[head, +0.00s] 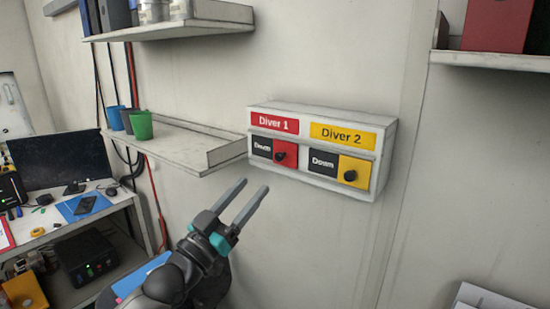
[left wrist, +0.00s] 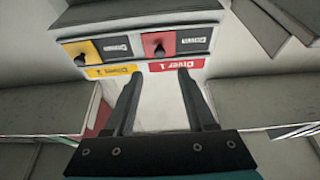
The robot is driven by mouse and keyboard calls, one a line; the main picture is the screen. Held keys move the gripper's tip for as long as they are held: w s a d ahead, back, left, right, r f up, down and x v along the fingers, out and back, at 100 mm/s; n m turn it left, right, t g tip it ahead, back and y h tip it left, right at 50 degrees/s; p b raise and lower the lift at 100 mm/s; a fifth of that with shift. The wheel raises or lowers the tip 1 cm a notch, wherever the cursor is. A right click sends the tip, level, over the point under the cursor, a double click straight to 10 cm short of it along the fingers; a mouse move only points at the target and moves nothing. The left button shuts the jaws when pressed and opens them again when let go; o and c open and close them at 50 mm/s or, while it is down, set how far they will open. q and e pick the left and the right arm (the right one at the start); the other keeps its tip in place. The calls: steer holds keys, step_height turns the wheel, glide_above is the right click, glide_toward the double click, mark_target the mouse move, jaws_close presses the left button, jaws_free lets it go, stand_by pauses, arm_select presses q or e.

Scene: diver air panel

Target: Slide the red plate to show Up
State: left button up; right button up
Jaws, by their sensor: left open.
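The red plate (head: 287,155) with a black knob (head: 280,156) sits under the red Diver 1 label (head: 275,123) on the white wall panel (head: 322,111). To its left a black field reads Down. The yellow plate (head: 356,171) beside it also shows Down. My left gripper (head: 249,197) is open and empty, below and left of the red plate and apart from it. In the left wrist view the panel appears upside down, with the red plate (left wrist: 187,42) ahead of the fingers. My right gripper is not in view.
A shelf (head: 180,142) with several cups (head: 141,125) ends close to the panel's left side. Another shelf (head: 495,62) is at upper right. A desk with a monitor (head: 60,162) stands at left. The wall below the panel is bare.

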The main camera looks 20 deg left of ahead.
mark_target(277, 158)
arm_select(q)
steer(key=p+x, duration=0.1)
steer(key=x, duration=0.8)
steer(key=shift+w+d+r, duration=0.15)
steer(key=shift+w, duration=0.2)
steer(key=shift+c, duration=0.3)
jaws_close()
stand_by(0.8)
